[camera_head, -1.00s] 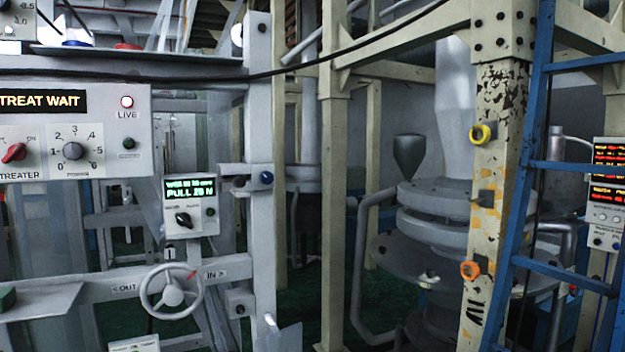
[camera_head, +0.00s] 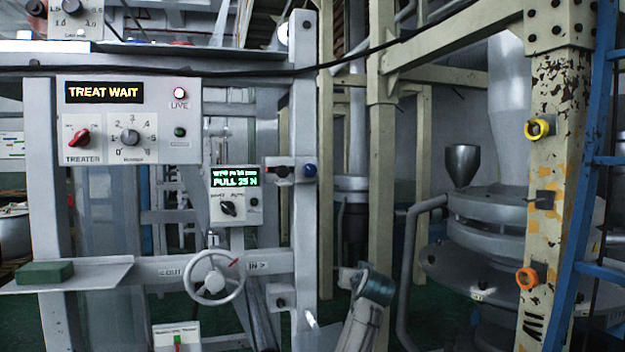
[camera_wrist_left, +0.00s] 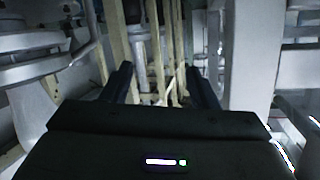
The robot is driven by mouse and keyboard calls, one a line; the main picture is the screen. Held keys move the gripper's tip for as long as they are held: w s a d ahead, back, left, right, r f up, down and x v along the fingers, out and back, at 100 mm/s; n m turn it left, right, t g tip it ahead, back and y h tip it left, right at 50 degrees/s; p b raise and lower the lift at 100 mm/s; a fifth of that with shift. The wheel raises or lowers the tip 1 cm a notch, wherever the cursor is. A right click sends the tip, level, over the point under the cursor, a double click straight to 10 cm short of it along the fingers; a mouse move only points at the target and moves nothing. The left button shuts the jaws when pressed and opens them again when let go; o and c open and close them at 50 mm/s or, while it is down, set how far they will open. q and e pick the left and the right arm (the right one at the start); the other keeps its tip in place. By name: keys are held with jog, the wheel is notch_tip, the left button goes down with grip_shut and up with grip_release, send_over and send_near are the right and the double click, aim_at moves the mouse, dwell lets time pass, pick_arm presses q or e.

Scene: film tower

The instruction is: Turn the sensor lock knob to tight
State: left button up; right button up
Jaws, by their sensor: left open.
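A blue round knob (camera_head: 310,170) sits at the right end of a small bracket (camera_head: 283,172) on the grey machine post. No label on it is readable, so I cannot tell for sure that it is the sensor lock knob or how tight it is. My left gripper (camera_wrist_left: 158,78) shows in the left wrist view with two dark fingers apart and nothing between them. It faces pale upright posts, and the knob cannot be made out there. No gripper shows in the head view. My right gripper is in neither view.
A control panel (camera_head: 180,95) reads TREAT WAIT. A smaller panel (camera_head: 240,209) reads PULL 25 N. A handwheel (camera_head: 214,277) marked OUT and IN sits below. A green block (camera_head: 45,272) lies on a shelf. A cream column (camera_head: 555,130) and blue ladder (camera_head: 590,200) stand right.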

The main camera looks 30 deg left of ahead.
pick_arm(q)
jog(key=s+a+r+n+y, duration=0.1)
jog(key=s+r+n, duration=0.15)
jog(key=r, duration=0.65)
jog(key=s+a+r+n+y, duration=0.15)
jog(key=s+r, duration=0.25)
jog(key=r, duration=0.5)
jog(key=n+y, duration=0.2)
jog(key=n, duration=0.1)
send_near(311, 170)
jog(key=p+x, duration=0.1)
jog(key=x, duration=0.3)
jog(key=p+x, duration=0.1)
jog(key=x, duration=0.3)
jog(key=shift+s+a+r+p, duration=0.1)
jog(key=shift+a+r+p, duration=0.1)
jog(key=shift+p, duration=0.15)
jog(key=shift+w+a+f, duration=0.1)
jog(key=shift+w+a, duration=0.15)
jog(key=shift+w, duration=0.15)
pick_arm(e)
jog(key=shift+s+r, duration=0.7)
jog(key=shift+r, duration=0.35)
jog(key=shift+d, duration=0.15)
pick_arm(q)
jog(key=shift+m, duration=0.3)
jog(key=c, duration=1)
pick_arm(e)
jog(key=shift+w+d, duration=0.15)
